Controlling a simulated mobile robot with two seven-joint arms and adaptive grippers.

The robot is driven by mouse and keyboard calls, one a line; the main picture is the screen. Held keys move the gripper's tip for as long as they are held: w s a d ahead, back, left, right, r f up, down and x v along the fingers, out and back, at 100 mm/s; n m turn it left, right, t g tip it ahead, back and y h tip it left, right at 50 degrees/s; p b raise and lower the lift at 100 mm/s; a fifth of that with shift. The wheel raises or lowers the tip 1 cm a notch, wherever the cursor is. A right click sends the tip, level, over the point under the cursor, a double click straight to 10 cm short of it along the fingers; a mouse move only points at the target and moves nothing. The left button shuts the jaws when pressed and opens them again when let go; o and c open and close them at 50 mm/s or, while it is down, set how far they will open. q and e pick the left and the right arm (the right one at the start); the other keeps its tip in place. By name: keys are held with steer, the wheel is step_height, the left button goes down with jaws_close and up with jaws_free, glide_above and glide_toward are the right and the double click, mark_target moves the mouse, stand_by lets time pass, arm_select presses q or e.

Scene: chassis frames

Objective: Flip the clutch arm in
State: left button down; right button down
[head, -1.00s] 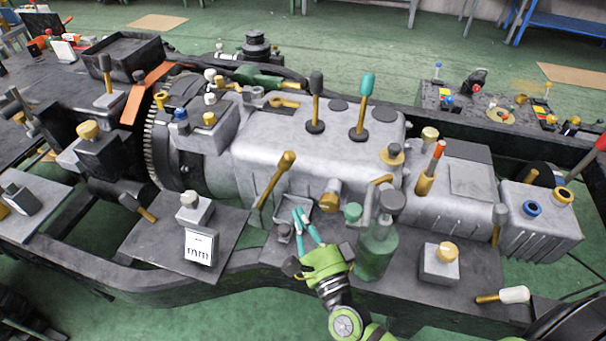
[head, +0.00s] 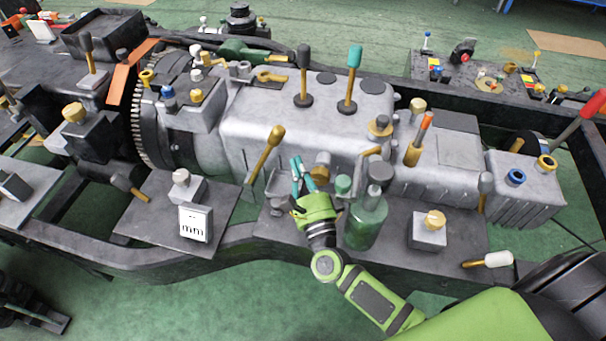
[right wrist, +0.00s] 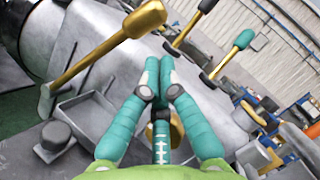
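A brass lever with a thick rounded end (head: 266,152), which looks like the clutch arm, stands at the left front of the grey gearbox housing (head: 300,125). It leans up and to the right. In the right wrist view the lever (right wrist: 100,50) crosses the upper left, its thick end above and left of my fingertips. My right gripper (head: 302,168) is just right of the lever and apart from it, fingers pointing up. In the right wrist view its teal fingers (right wrist: 160,70) are together at the tips, with nothing visible held. My left gripper is not in view.
A green bottle (head: 366,222) stands close right of my right gripper. A small grey open tray (right wrist: 92,118) lies below the lever. Black-knobbed (head: 304,75) and teal-knobbed (head: 351,75) levers rise from the housing top. A display block marked mm (head: 195,223) sits front left.

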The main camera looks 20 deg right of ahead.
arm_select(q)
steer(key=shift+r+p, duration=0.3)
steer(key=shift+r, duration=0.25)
arm_select(e)
steer(key=x, duration=0.5)
steer(key=shift+s, duration=0.1)
